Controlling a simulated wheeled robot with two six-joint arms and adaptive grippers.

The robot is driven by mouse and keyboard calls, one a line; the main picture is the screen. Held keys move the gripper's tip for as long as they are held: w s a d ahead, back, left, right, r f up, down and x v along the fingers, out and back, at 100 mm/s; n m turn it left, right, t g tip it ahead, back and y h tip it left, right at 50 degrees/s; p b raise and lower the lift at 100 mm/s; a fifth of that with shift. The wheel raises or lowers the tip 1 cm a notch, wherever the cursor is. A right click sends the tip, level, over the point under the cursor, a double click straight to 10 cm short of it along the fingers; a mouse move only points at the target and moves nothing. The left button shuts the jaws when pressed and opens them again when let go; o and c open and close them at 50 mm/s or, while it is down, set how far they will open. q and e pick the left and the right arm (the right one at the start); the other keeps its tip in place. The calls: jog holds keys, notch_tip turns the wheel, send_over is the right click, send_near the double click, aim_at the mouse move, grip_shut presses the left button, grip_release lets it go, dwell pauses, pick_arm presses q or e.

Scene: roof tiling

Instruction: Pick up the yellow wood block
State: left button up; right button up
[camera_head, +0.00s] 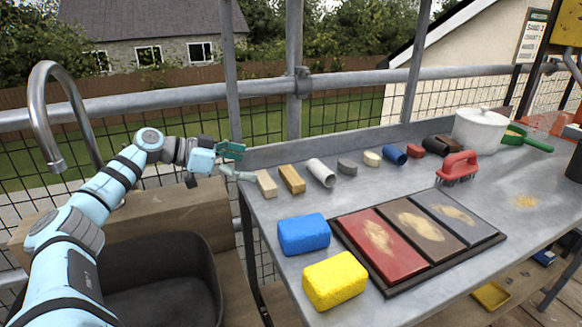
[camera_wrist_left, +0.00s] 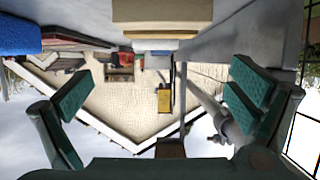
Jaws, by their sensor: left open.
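Two wood blocks lie side by side at the table's back left corner: a golden-yellow one (camera_head: 291,179) and a paler tan one (camera_head: 266,184) to its left. My left gripper (camera_head: 237,163) is open and empty, just beyond the table's left edge, left of the tan block and apart from it. In the left wrist view, its green-padded fingers (camera_wrist_left: 163,92) are spread wide. A tan block (camera_wrist_left: 162,11) fills the top middle there, with a thin part of another block behind it. My right gripper is not in view.
A white roll (camera_head: 321,172) lies right of the yellow block, with several small items in line beyond. Blue (camera_head: 303,234) and yellow (camera_head: 335,281) sponges and a framed tray (camera_head: 345,256) lie nearer. A railing (camera_head: 180,99) runs behind the table.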

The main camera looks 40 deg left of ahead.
aim_at(290, 175)
pick_arm(q)
jog(key=x, duration=0.6)
jog(key=shift+w+d+f, duration=0.1)
jog(key=shift+w+f, duration=0.05)
jog(key=shift+w, duration=0.05)
jog(key=x, duration=0.5)
jog(key=shift+w+f, duration=0.1)
jog(key=shift+f, duration=0.25)
jog(key=shift+r, duration=0.1)
jog(key=shift+c, duration=0.6)
jog(key=c, duration=0.8)
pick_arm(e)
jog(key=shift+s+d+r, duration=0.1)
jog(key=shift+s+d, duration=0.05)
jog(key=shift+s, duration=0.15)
pick_arm(q)
jog(key=shift+o, duration=0.2)
